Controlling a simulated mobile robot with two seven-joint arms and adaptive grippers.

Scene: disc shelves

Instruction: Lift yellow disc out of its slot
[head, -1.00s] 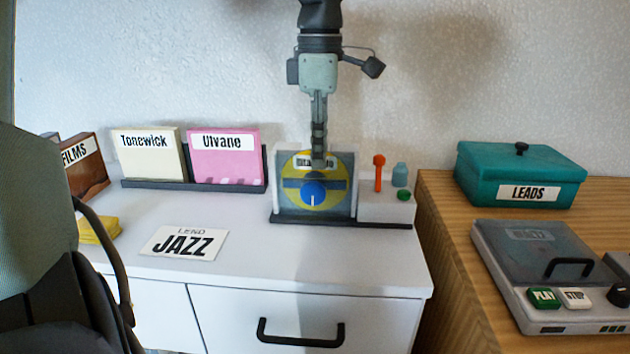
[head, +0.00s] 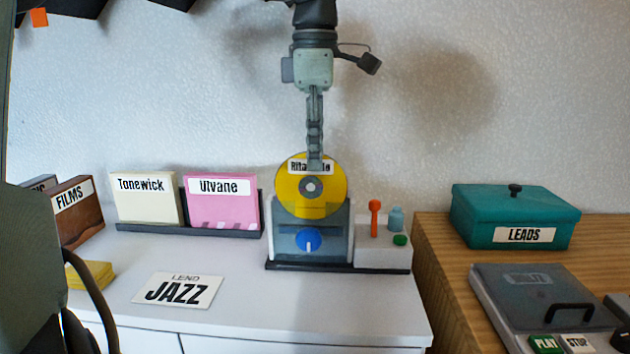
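The yellow disc (head: 290,190) stands upright with a grey hub and a white name label near its top, partly covered by my gripper. Its upper part is clear above the grey see-through holder (head: 335,230) with the blue knob (head: 308,240). Its lower edge still shows behind the holder's front. My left gripper (head: 315,165) comes down from above, its fingers closed on the disc's top edge over the label. My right gripper is not in view.
Beside the holder is a white block (head: 380,256) with an orange lever (head: 375,218). Cream (head: 145,205) and pink (head: 220,207) sleeves stand at left. A JAZZ card (head: 180,290) lies in front. A teal LEADS box (head: 515,215) and a player (head: 540,300) are at right.

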